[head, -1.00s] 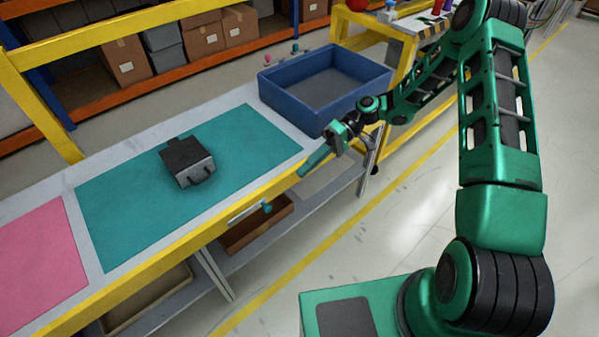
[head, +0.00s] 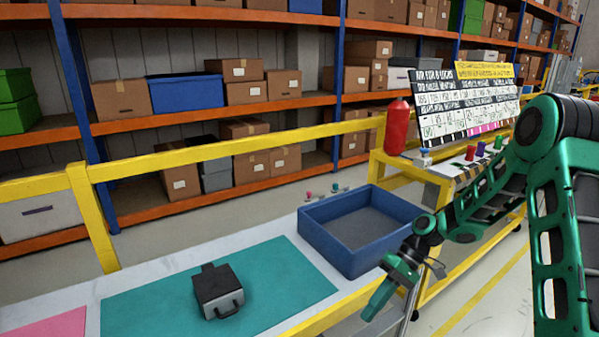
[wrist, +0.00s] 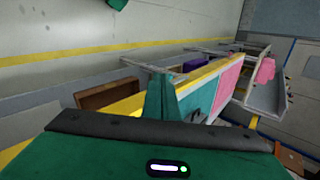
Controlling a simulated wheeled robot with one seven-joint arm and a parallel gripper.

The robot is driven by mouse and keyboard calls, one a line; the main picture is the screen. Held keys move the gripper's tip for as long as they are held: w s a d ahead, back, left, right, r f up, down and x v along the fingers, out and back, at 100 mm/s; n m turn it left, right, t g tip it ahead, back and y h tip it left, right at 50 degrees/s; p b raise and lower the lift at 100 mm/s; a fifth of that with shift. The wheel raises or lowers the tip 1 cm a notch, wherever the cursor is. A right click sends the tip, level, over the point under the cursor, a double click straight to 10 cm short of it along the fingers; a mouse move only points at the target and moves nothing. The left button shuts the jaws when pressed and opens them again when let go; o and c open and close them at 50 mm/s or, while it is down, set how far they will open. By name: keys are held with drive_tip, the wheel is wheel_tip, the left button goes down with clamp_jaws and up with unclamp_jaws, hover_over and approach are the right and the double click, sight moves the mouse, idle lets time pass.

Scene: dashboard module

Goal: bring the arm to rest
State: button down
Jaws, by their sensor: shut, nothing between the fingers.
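My gripper (head: 372,308) is at the right of the head view, in front of the blue bin and clear of the bench top. Its green fingers are together with nothing between them, and they also show in the wrist view (wrist: 160,97). The dark grey module (head: 218,291), a box with a handle, sits on the teal mat (head: 140,308), well to the left of my gripper and apart from it.
The empty blue bin (head: 350,262) stands on the bench behind my gripper. A yellow rail (head: 230,150) runs behind the bench. A red cylinder (head: 397,127) and a sign board (head: 465,105) stand on the yellow table at right. Open floor (head: 500,300) lies right of the bench.

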drive_tip(key=s+d+r+m+t+h, duration=0.2)
drive_tip(key=s+d+r+m+h, duration=0.1)
drive_tip(key=s+d+r, duration=0.4)
drive_tip(key=s+d+r+m+t+h, duration=0.1)
drive_tip(key=s+d+r+m+h, duration=0.25)
drive_tip(key=d+r, duration=0.4)
drive_tip(key=s+d+r+m+t, duration=0.1)
drive_tip(key=s+d+m, duration=0.1)
drive_tip(key=s+d, duration=0.2)
drive_tip(key=s+d+r+m+t+h, duration=0.1)
drive_tip(key=s+d+r+m, duration=0.1)
drive_tip(key=s, duration=0.9)
drive_tip(key=shift+s+d+m, duration=0.3)
drive_tip(key=shift+d+m, duration=0.25)
drive_tip(key=shift+d, duration=0.35)
